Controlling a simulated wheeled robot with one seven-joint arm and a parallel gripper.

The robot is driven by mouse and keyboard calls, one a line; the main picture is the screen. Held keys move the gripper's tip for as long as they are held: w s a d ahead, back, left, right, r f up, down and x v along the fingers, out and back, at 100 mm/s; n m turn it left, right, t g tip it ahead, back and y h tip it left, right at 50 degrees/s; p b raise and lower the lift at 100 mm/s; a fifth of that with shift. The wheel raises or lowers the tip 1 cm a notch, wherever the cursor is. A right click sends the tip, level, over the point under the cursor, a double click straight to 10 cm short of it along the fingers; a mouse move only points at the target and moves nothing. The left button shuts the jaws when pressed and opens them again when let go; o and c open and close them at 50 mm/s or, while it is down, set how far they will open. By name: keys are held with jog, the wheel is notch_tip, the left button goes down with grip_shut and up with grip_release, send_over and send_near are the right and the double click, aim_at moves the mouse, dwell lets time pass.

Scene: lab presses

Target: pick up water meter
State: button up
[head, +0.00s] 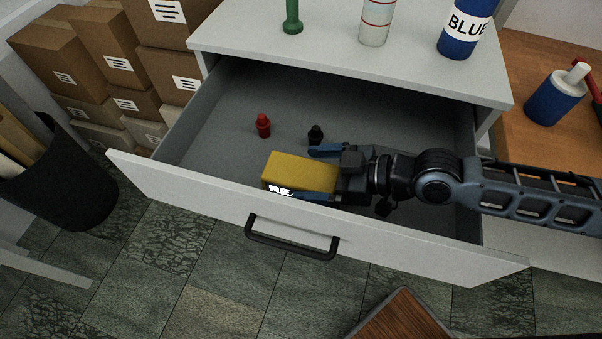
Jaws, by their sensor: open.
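An open grey drawer (225,105) holds a yellow box (290,170) with white letters beginning "RE" on its near side. My gripper (303,174) reaches into the drawer from the right. Its blue fingers are open, one on the far side and one on the near side of the box's right part. I cannot tell whether they touch it. A small red piece (263,125) and a small black piece (315,134) stand farther back in the drawer. Nothing in view is clearly recognisable as a water meter. The box's right end is partly hidden by my gripper.
The drawer front (190,187) has a black handle (290,240). On the cabinet top (330,45) stand a green piece (292,18), a clear cylinder (376,22) and a blue bottle (465,28). Cardboard boxes (60,60) and a black bin (75,185) are at the left.

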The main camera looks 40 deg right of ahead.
jog(key=shift+w+a+f, duration=0.25)
jog(key=shift+w+a, duration=0.15)
jog(key=shift+w, duration=0.15)
jog(key=c, duration=1.2)
